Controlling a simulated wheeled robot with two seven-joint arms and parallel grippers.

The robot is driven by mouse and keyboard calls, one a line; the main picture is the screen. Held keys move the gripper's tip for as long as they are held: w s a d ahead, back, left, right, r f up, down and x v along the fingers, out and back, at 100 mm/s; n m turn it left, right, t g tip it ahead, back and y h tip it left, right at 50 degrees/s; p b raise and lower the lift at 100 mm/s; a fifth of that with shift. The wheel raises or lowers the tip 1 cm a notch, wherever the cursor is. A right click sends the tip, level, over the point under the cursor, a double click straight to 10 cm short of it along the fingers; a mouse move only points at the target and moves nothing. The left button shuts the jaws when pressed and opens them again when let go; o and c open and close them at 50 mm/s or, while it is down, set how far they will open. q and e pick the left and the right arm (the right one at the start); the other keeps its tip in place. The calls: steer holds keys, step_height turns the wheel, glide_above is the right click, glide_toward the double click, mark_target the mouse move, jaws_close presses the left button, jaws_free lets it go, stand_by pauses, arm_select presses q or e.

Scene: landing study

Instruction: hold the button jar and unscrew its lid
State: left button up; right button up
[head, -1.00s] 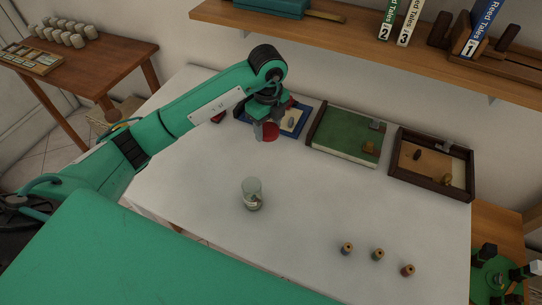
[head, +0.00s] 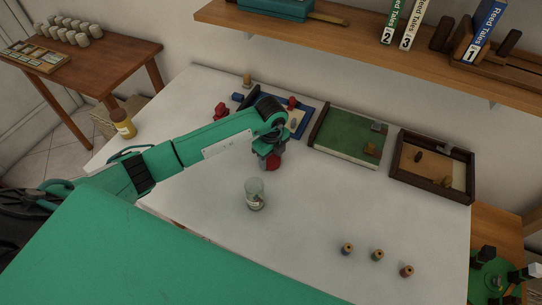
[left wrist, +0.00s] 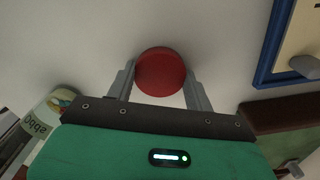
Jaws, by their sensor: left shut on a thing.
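The glass button jar (head: 255,199) stands upright on the white table, with no lid on its top. In the left wrist view the jar (left wrist: 52,112) shows at the lower left, with a pale label and coloured bits inside. My left gripper (head: 269,158) is shut on the round red lid (head: 273,163), which is apart from the jar and beyond it. In the left wrist view the lid (left wrist: 161,72) sits between the two grey fingers. I cannot tell whether the lid touches the table. My right gripper is not in view.
Behind the lid are a blue-framed tray (head: 304,121), a green tray (head: 345,140) and a brown tray (head: 401,178). Small spools (head: 377,255) stand at the front right. Red pieces (head: 220,111) lie behind my left arm. The table right of the jar is clear.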

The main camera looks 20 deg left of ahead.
arm_select(q)
steer(key=shift+f, duration=0.1)
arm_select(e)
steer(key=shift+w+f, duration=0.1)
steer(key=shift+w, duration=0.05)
arm_select(q)
steer(key=o, duration=1.1)
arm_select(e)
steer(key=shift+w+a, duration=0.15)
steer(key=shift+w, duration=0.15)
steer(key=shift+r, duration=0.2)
